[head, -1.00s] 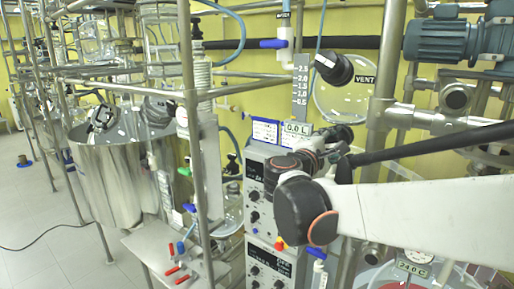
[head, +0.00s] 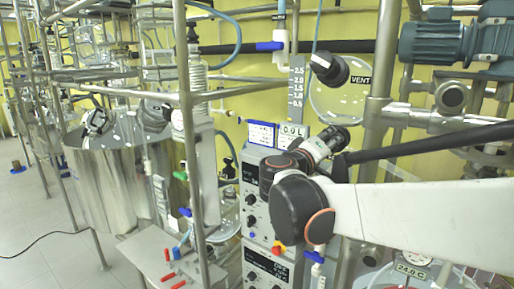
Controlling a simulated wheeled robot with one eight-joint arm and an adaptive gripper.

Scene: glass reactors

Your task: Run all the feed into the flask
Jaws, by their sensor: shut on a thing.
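The feed vessel (head: 335,100) is a round clear glass vessel behind a grey level scale marked up to 2.5, with a black knob labelled VENT (head: 329,68) in front. A small display (head: 292,131) below reads 0.0 L. My gripper (head: 338,138) is dark and small, at the end of my wrist just below the feed vessel. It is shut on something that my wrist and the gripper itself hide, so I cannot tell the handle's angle. The flask (head: 372,277) seems to be the glass with red contents at the bottom right, mostly hidden by my arm.
A label by the flask reads 24.0 C (head: 411,268). A blue-handled valve (head: 318,257) is just below my elbow. Another blue handle (head: 269,46) is at the top. Control boxes with dials (head: 252,200), metal posts, a steel drum (head: 105,185) and a blue motor (head: 440,42) crowd the space.

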